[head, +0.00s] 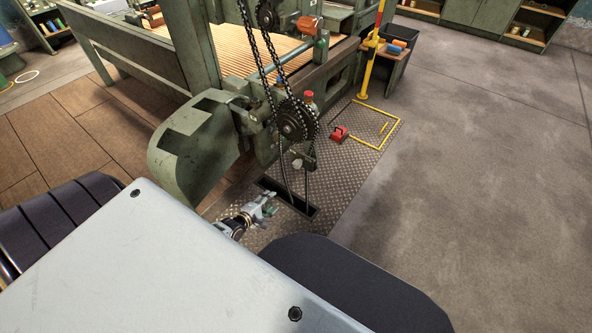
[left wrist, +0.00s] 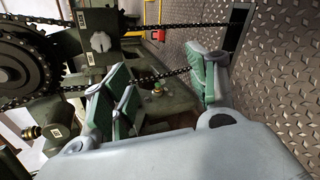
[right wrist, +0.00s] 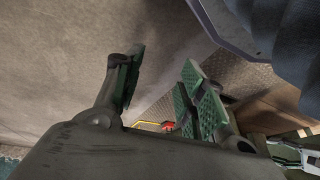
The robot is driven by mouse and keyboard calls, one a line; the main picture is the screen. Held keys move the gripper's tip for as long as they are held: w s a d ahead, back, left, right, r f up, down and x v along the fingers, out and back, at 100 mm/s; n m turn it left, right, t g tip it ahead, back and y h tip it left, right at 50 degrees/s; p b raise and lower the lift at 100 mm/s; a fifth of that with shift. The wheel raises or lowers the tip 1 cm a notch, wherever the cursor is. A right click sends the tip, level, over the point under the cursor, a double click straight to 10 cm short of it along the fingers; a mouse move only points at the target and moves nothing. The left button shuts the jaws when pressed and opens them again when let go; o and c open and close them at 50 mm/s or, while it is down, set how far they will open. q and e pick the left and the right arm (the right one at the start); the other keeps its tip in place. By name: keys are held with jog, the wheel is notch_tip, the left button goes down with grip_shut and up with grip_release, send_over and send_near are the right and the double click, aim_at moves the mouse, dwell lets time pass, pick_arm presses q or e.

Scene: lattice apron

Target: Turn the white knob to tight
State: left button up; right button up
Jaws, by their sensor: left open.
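The white knob (left wrist: 100,42) shows in the left wrist view as a pale lobed knob on a green housing, at the upper left. In the head view the knob (head: 297,163) is small, below the large chain sprocket. My left gripper (head: 270,203) is open and empty, below and to the left of the knob in the head view and apart from it. In the left wrist view the left gripper (left wrist: 163,85) has its green-padded fingers spread. My right gripper (right wrist: 165,85) is open and empty over the floor, away from the knob. The knob's tight mark cannot be made out.
A black chain (head: 258,62) runs down over the sprocket (head: 292,122) near the knob, into a dark floor slot (head: 287,197). A red object (head: 340,133) lies on the tread plate beside a yellow floor frame (head: 376,148). The concrete floor at right is clear.

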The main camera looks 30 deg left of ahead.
pick_arm(q)
jog(key=w+r+n+t+b, duration=0.4)
jog(key=w+r+n+b, duration=0.1)
jog(key=n+b, duration=0.6)
jog(key=shift+w+n+b, duration=0.4)
jog(key=shift+w, duration=0.25)
pick_arm(e)
jog(key=w+a+r+t+y, duration=0.1)
jog(key=w+a+r, duration=0.2)
jog(key=r, duration=0.3)
jog(key=shift+r+t, duration=0.25)
jog(key=shift+t, duration=0.05)
pick_arm(q)
jog(key=shift+r, duration=0.15)
jog(key=shift+w, duration=0.15)
pick_arm(e)
jog(key=shift+f, duration=0.1)
